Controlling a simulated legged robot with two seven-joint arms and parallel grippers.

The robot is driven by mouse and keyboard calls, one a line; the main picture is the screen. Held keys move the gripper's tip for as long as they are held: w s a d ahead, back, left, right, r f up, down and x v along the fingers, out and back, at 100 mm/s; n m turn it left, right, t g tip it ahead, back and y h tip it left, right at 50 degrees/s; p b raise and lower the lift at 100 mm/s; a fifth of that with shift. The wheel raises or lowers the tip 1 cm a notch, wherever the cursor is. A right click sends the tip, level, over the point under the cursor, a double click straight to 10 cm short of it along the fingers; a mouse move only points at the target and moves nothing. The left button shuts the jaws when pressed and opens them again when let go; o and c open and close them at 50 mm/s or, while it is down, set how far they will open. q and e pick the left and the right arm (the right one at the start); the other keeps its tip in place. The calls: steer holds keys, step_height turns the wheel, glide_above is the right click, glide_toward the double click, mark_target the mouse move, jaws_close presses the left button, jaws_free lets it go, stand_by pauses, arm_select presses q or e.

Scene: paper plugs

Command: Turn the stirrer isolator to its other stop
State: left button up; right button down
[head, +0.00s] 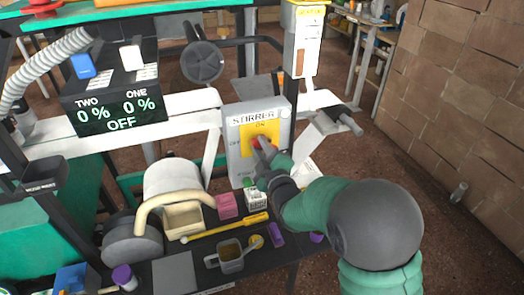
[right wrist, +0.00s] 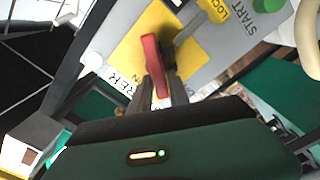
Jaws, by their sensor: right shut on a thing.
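The stirrer isolator is a grey box (head: 234,160) labelled STIRRER, with a yellow plate (head: 250,131) and a red handle (head: 261,141). ON is marked at the top of the plate, and lettering shows at its left. My right gripper (head: 265,151) reaches in from the lower right and is shut on the red handle. In the right wrist view the red handle (right wrist: 154,62) stands between the fingers, over the yellow plate (right wrist: 128,48). The fingers hide part of the handle, and I cannot tell which mark it points to. My left gripper is not in view.
A green START button (right wrist: 268,5) and a LOCK label lie near the plate. A display (head: 118,112) reads OFF. A brick wall stands right.

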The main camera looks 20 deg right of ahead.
steer(key=shift+s+a+f+n+b, duration=0.1)
steer(key=shift+f+n+b, duration=0.25)
steer(key=shift+n, duration=0.75)
steer(key=shift+w+a+f+n+b, duration=0.1)
steer(key=shift+f+n+b, duration=0.2)
steer(key=shift+n, duration=0.8)
steer(key=shift+s+a+f+n+b, duration=0.1)
steer(key=shift+f+n+b, duration=0.2)
steer(key=shift+n, duration=0.8)
steer(key=c, duration=1.4)
jaws_free()
steer(key=shift+o, duration=0.2)
steer(key=shift+r, duration=0.15)
